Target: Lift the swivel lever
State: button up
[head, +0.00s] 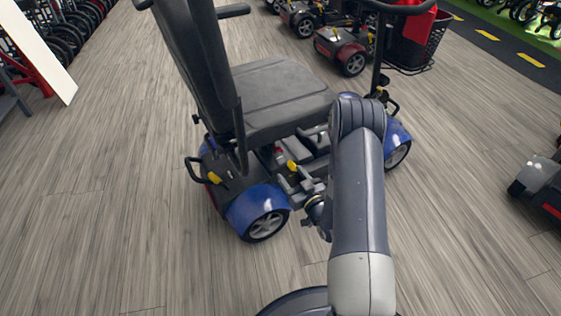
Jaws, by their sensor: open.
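A blue mobility scooter (258,209) with a grey seat (275,97) stands in the middle of the head view. Under the seat, a small yellow-tipped part (292,165) looks like the swivel lever, but it is too small to be sure. Another yellow handle (214,178) shows at the scooter's rear. My gripper (291,182) is at the scooter's near side, below the seat, close to the yellow-tipped part. It is open and looks empty. I cannot tell whether it touches the lever. My arm hides part of the scooter's front half.
A dark grey scooter (541,182) is at the right edge. Wheelchairs (52,30) and a white panel (36,48) are at upper left. The wooden floor (110,190) at left is clear.

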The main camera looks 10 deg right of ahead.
aim_at(284, 165)
jog(key=b+x, duration=0.1)
jog(key=x, duration=0.6)
jog(key=shift+w+a, duration=0.15)
jog(key=shift+w, duration=0.2)
jog(key=shift+c, duration=0.2)
grip_shut()
